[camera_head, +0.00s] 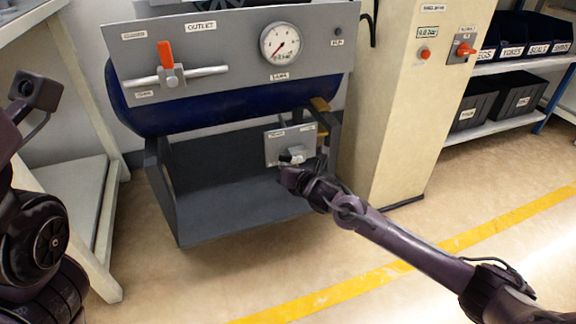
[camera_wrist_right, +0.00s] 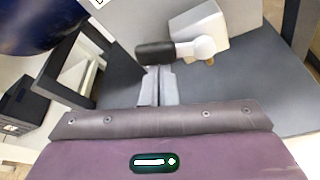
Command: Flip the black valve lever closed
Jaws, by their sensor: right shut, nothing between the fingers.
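The black valve lever (camera_wrist_right: 155,52) shows in the right wrist view, pointing left from a pale round hub (camera_wrist_right: 203,47) on a light valve body (camera_wrist_right: 200,22). In the head view the lever is small, in front of a grey labelled plate (camera_head: 272,148) under the blue tank, partly hidden by my right gripper (camera_head: 291,172). My right gripper (camera_wrist_right: 159,80) is shut and empty. Its fingertips are right below the lever in the wrist picture; I cannot tell if they touch it.
Above is a blue tank (camera_head: 225,112) with a panel bearing a round gauge (camera_head: 281,43) and a red outlet lever (camera_head: 165,53). A dark stand (camera_head: 230,205) is below. A cream cabinet (camera_head: 395,110) stands to the right, a shelf (camera_head: 75,185) to the left.

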